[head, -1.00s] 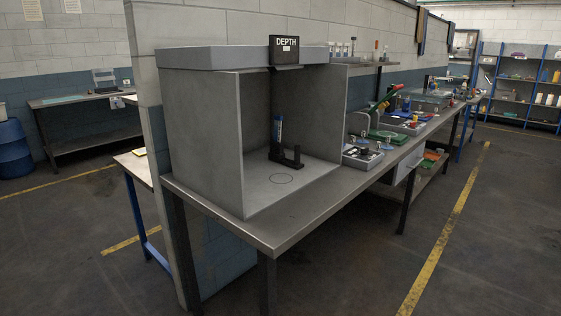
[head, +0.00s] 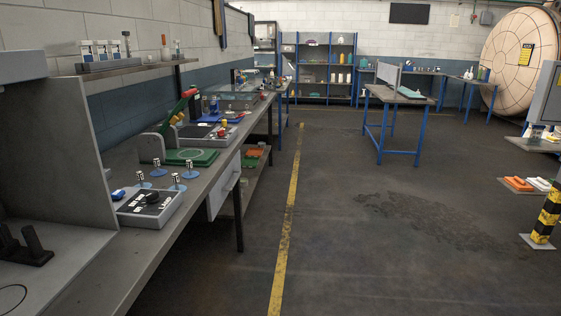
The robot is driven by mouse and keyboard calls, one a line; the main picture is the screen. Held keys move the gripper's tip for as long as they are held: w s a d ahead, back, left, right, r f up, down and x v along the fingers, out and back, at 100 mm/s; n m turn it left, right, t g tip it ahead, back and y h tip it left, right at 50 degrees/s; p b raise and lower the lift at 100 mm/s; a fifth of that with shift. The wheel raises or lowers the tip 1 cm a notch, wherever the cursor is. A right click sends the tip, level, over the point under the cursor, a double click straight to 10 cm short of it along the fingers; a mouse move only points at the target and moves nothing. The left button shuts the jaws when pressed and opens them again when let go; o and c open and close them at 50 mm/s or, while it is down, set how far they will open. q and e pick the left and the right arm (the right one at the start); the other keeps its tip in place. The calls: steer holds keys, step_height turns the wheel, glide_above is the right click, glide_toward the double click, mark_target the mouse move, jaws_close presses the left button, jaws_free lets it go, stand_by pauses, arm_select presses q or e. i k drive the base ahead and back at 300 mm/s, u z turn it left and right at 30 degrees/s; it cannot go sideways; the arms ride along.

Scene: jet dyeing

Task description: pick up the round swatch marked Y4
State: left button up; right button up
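No label reading Y4 can be made out in the head view. Several small blue discs with upright silver pegs, such as the front one (head: 178,187), stand on the long workbench (head: 152,245), behind a grey box with a dark top (head: 150,204). The marks on the pegs are too small to read, and I cannot tell whether these are the swatches. Neither of my grippers is in view.
The grey booth (head: 60,165) stands at the left, with a black holder (head: 25,247) inside. The floor (head: 350,240) right of the yellow line is open up to a blue-legged table (head: 400,97). A striped post (head: 547,215) stands far right.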

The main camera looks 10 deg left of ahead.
mark_target(158, 173)
steer(key=u, duration=0.2)
steer(key=i, duration=2.15)
steer(key=u, duration=0.9)
